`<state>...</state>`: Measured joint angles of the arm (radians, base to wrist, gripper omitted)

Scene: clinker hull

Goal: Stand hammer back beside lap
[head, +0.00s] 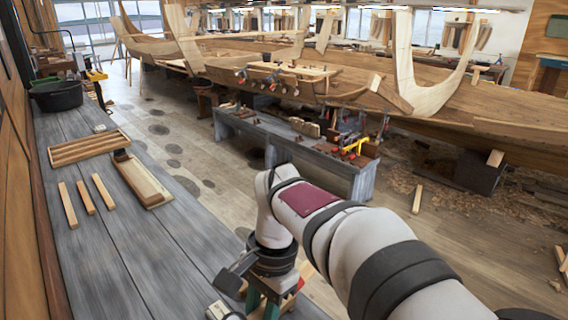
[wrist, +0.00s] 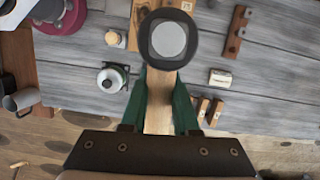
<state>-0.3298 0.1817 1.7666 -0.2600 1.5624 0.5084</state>
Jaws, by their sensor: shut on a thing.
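My gripper (wrist: 160,105), with green fingers, is shut on the wooden handle of the hammer (wrist: 161,82) in the wrist view. The hammer's round dark head with a grey face (wrist: 168,40) points toward the camera, above the fingers in the picture. In the head view my gripper (head: 262,302) is low at the bottom centre, over the near end of the grey bench, and the hammer cannot be made out clearly. Two overlapping boards (head: 143,180), which may be the lap, lie on the bench to the left, away from my gripper.
Loose wooden strips (head: 68,205) and a slatted wooden tray (head: 90,148) lie on the bench (head: 110,250). A black tub (head: 57,96) stands at its far end. The wrist view shows a round metal thing (wrist: 113,78), a pale block (wrist: 220,77) and small wooden blocks (wrist: 209,110) nearby.

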